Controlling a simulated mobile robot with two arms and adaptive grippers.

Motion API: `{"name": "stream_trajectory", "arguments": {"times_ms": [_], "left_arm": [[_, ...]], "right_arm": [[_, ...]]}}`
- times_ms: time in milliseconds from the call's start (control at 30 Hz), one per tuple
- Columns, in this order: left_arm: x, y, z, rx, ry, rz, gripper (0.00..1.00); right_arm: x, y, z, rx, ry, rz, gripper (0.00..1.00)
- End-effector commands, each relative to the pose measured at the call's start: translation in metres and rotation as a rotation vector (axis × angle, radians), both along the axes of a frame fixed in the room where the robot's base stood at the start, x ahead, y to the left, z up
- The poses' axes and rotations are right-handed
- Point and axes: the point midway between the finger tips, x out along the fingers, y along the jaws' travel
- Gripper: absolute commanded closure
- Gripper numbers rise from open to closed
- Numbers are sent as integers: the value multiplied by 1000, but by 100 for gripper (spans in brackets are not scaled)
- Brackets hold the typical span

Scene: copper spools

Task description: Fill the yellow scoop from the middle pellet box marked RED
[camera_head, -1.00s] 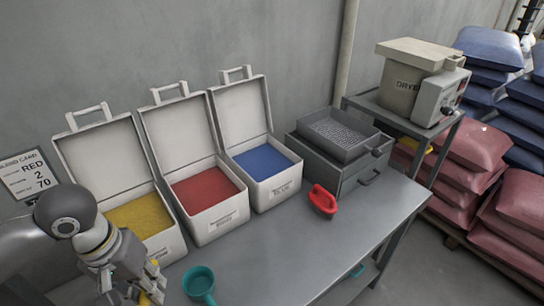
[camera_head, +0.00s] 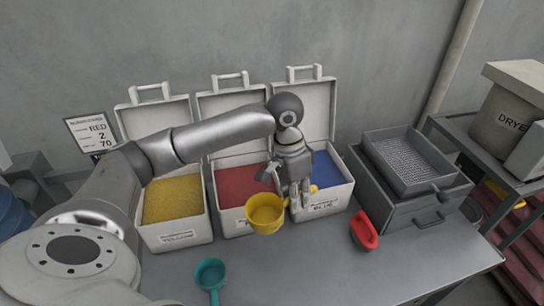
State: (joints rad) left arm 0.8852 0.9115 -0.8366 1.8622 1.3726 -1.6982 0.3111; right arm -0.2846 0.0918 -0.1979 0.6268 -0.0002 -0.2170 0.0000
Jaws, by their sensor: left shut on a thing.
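My left gripper (camera_head: 297,193) is shut on the yellow scoop (camera_head: 265,213) by its handle side. The scoop hangs upright in front of the boxes, overlapping the front right of the middle box in the picture. Its inside looks plain yellow, with no red pellets visible. The middle pellet box (camera_head: 230,222) has its lid up and holds red pellets (camera_head: 238,185). My arm crosses in front of its lid, and the scoop hides part of its front label. My right gripper is not in view.
Open boxes of yellow pellets (camera_head: 172,199) and blue pellets (camera_head: 354,167) flank the middle box. A teal scoop (camera_head: 210,273) and a red scoop (camera_head: 364,232) lie on the grey table (camera_head: 300,275). A grey sieve tray (camera_head: 408,163) stands at the right. The table front is mostly clear.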

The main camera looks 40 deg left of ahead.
Motion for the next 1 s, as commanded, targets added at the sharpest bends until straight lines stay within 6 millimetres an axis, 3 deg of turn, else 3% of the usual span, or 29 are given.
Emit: {"name": "stream_trajectory", "arguments": {"times_ms": [100,233,367,600,800,1000], "left_arm": [[24,20,6,-7,-15,-143,100],[43,42,5,-19,-29,-310,100],[58,66,2,-39,-39,-478,100],[71,105,-7,-97,-59,-774,100],[72,124,-15,-142,-77,-938,100],[71,130,-21,-164,-88,-994,100]], "right_arm": [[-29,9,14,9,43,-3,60],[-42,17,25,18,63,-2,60],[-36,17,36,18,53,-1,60],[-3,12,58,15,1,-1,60],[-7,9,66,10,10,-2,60],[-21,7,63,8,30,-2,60]]}}
